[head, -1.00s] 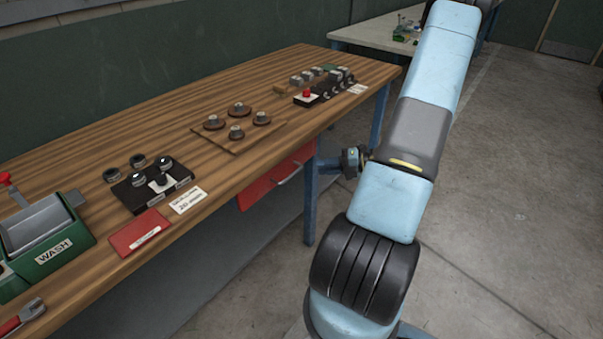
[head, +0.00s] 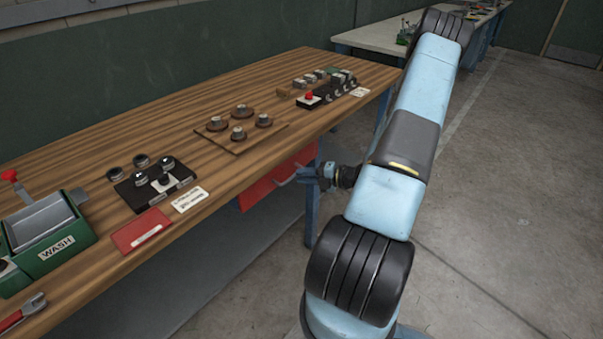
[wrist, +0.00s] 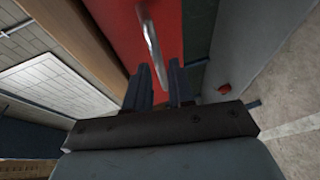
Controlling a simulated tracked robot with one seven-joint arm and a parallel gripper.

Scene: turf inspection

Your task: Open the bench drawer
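The red bench drawer (head: 262,189) sits under the front edge of the wooden bench, near its right leg, and looks shut. Its curved metal handle (head: 285,181) is partly hidden by my gripper (head: 312,173), which reaches it from the right. In the wrist view, the red drawer front (wrist: 115,35) and the pale handle (wrist: 152,38) lie ahead of my gripper (wrist: 161,82). The two dark fingers are apart, and the near end of the handle shows in the gap between them. I cannot tell whether either finger touches the handle.
The wooden bench top (head: 110,126) carries a green wash unit (head: 55,245), a red card (head: 140,231), a board with several knobs (head: 240,135) and a red button box (head: 309,98). A bench leg (head: 312,205) stands close to my gripper. Open floor lies to the right.

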